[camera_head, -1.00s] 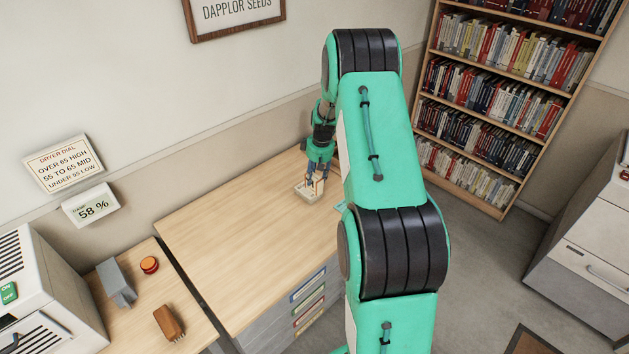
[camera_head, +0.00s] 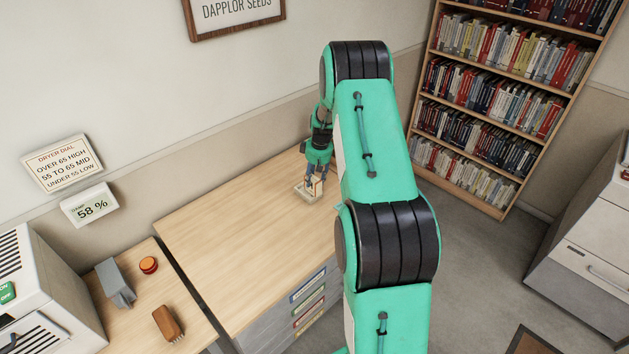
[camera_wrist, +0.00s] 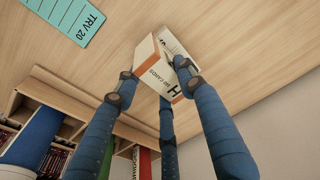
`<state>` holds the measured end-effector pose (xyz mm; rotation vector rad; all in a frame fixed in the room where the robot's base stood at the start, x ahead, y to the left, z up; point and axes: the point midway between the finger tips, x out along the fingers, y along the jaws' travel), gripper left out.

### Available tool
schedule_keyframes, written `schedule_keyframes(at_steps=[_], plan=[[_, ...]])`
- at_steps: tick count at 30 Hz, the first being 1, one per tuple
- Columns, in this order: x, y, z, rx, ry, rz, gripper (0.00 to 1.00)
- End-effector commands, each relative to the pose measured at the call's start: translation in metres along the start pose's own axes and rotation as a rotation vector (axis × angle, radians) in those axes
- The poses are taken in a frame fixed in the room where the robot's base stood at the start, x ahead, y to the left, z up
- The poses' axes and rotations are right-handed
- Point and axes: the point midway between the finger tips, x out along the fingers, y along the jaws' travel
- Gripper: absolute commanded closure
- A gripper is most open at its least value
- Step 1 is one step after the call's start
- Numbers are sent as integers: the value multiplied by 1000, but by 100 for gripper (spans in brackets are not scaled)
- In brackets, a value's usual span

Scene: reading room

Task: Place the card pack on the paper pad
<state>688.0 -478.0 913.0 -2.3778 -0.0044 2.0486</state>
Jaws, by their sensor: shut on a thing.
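The card pack (camera_wrist: 149,64) is a white box with orange edges and dark lettering. In the wrist view it is between the fingertips of my gripper (camera_wrist: 157,88), which is shut on it. In the head view my gripper (camera_head: 314,182) points down over the far right part of the wooden desk. A pale, low shape (camera_head: 303,194) shows at its fingertips there. I cannot tell whether this is the pack, the paper pad or both. The paper pad cannot be made out for sure, and whether the pack touches anything below is unclear.
A teal card marked TRV 20 (camera_wrist: 66,17) lies on the wood in the wrist view. The desk (camera_head: 235,235) is clear to the left of my gripper. A side table holds a brush (camera_head: 169,323), a red button (camera_head: 149,265) and a grey block (camera_head: 117,283).

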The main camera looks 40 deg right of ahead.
Motion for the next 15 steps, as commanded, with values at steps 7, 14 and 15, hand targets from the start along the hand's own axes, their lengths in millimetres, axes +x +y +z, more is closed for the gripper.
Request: schedule_keyframes(at_steps=[7, 14, 15], plan=[[5, 0, 0, 0, 1, 1, 88], [8, 0, 1, 0, 1, 1, 88], [9, 0, 1, 0, 1, 1, 88]])
